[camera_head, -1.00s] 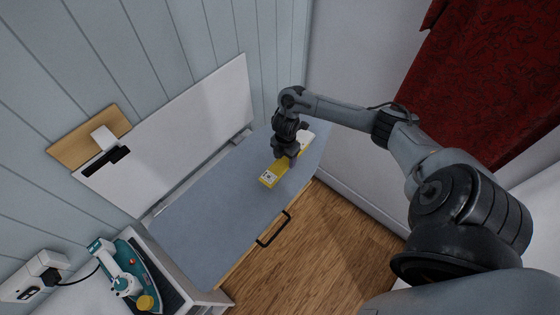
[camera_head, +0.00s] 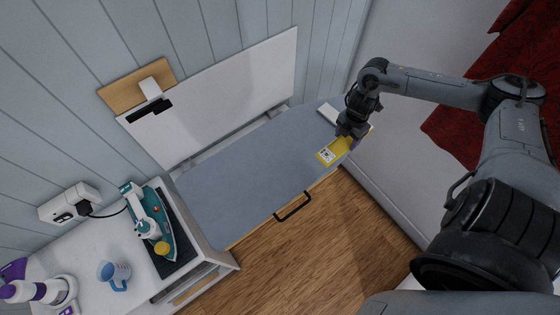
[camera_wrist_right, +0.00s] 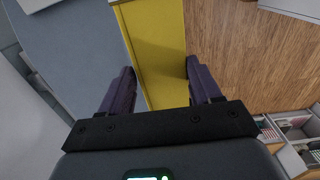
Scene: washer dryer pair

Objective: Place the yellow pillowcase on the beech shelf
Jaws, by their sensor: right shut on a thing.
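The yellow pillowcase (camera_head: 335,151) is a flat folded piece with a pale printed patch at its left end. It shows at the right part of the blue-grey ironing board, over its front edge; I cannot tell whether it touches the board. My right gripper (camera_head: 349,134) is shut on it near its right end. In the right wrist view the pillowcase (camera_wrist_right: 152,35) runs between the fingers of the right gripper (camera_wrist_right: 158,74). My left gripper is not in view. I cannot pick out the beech shelf with certainty.
The ironing board (camera_head: 245,165) has a black handle (camera_head: 293,206) at its front edge. A white folded thing (camera_head: 328,113) lies at its right end. Wooden floor (camera_head: 310,240) is clear in front.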

